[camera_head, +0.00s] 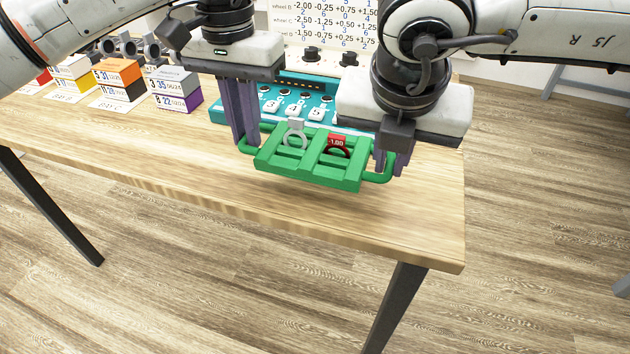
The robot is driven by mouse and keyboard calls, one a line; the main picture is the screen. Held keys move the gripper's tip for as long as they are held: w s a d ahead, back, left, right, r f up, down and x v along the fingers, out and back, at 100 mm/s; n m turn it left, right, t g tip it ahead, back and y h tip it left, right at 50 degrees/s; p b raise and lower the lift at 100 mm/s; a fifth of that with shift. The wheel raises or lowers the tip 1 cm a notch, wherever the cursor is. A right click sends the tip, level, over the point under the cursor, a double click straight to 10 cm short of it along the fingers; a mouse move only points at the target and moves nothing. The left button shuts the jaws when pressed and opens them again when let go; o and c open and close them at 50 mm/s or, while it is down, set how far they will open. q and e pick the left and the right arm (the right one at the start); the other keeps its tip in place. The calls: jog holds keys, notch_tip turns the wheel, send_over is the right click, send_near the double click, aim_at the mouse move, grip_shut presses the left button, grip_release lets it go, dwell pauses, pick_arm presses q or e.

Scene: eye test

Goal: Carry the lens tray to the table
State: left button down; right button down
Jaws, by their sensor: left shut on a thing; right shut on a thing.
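The green lens tray (308,177) has a loop handle at each end and shows in the head view near the table's front edge. It holds a grey lens ring (295,134) in its left part and a red lens marked 1.00 (336,146) in its right part. My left gripper (245,140) is shut on the tray's left handle. My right gripper (390,165) is shut on its right handle. The tray looks raised above the wooden table (180,150); the exact gap cannot be told.
A teal panel (218,115) with numbered white pieces and black knobs stands behind the tray. Colored stacked boxes (118,78) stand at the back left, with printed cards before them. A printed chart (325,22) stands at the back. The table's front left is clear.

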aim_at(253, 170)
pick_arm(q)
jog(key=shift+f, duration=0.1)
pick_arm(e)
jog(key=shift+f, duration=0.15)
